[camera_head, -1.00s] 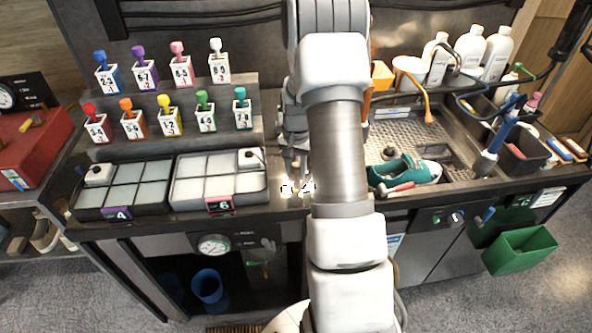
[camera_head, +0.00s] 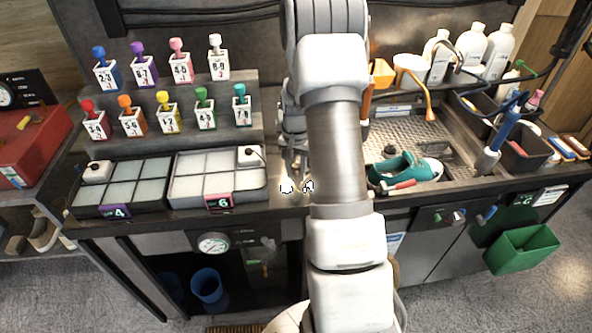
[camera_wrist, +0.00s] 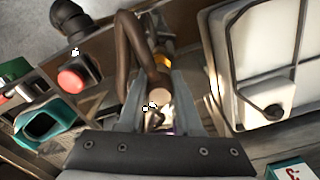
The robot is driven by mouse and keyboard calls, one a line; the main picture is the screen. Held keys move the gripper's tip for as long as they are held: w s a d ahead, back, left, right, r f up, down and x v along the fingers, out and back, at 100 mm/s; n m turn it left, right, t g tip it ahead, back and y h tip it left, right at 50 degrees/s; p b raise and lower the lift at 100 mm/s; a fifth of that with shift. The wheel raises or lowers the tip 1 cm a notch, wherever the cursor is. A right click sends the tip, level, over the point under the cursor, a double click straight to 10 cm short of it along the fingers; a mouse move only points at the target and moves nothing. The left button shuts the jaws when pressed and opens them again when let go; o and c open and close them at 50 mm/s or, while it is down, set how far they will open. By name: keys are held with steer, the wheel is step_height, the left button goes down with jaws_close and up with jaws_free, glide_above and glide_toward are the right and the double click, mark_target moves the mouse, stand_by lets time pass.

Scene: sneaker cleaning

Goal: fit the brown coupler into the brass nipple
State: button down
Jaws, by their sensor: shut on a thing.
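My gripper (camera_wrist: 158,82) shows in the wrist view with its two grey fingers closed around a brown piece with a pale round end face (camera_wrist: 162,96), which looks like the brown coupler. A brown hose (camera_wrist: 128,45) arches up from beside the left finger and bends down towards the fingertips. A small brass-yellow part (camera_wrist: 163,62) shows just beyond the fingertips; it may be the brass nipple, but I cannot tell whether the coupler touches it. In the head view my gripper (camera_head: 294,170) is low at the counter's front, partly hidden by my arm.
White-celled trays (camera_head: 125,178) lie left of my gripper, below a stepped rack of numbered bottles (camera_head: 204,118). A teal sneaker (camera_head: 405,170) lies in the perforated sink (camera_head: 440,135) to the right. In the wrist view, a red button (camera_wrist: 72,80) and a white block (camera_wrist: 262,95) flank the gripper.

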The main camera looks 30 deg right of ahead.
steer(key=shift+f+b, duration=0.8)
steer(key=shift+f, duration=0.3)
steer(key=c, duration=0.5)
jaws_free()
step_height(320, 180, up, 18)
steer(key=shift+f+b, duration=0.25)
steer(key=shift+b, duration=0.05)
